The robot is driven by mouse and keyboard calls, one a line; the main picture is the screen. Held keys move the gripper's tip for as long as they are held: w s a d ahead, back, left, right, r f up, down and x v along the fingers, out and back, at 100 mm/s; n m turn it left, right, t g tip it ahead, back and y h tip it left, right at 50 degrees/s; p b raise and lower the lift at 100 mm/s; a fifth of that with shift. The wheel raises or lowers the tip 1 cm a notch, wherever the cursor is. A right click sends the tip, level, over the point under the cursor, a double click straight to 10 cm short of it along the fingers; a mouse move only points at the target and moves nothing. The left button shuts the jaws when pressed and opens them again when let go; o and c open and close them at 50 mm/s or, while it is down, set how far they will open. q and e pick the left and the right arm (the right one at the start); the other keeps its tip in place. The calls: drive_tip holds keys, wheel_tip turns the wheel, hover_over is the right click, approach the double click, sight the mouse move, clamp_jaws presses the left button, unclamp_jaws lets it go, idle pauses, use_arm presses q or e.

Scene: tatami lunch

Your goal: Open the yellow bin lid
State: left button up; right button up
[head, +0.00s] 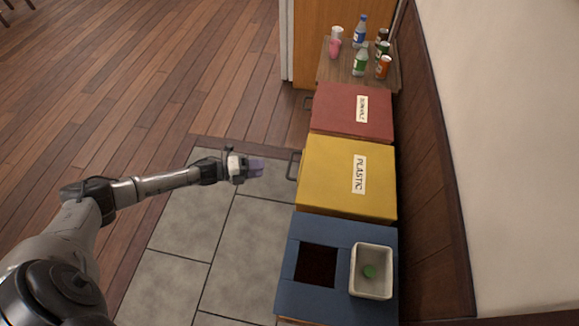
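The yellow bin (325,169) stands in the middle of a row of bins in the head view. Its lid lies flat and shut, with a white label reading "PLASTIC" (358,174). A dark handle (293,165) sticks out from its left edge. My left gripper (257,167) is just left of this handle, apart from it, pointing right. Its fingers are small and seen from above, so I cannot tell whether they are open or shut. My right gripper does not show.
A red bin (340,118) with a closed lid and handle adjoins behind. A blue bin (300,235) in front has a dark square opening and a pale container (371,289) holding something green. Bottles and cans stand on a wooden surface (335,74). A wall rises right; the floor left is clear.

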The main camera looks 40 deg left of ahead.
sight(289, 165)
use_arm(q)
drive_tip(key=b+x, duration=0.2)
drive_tip(key=x, duration=0.9)
drive_tip(key=shift+w+b, duration=0.1)
drive_tip(key=shift+b, duration=0.2)
drive_tip(key=shift+c, duration=0.2)
clamp_jaws()
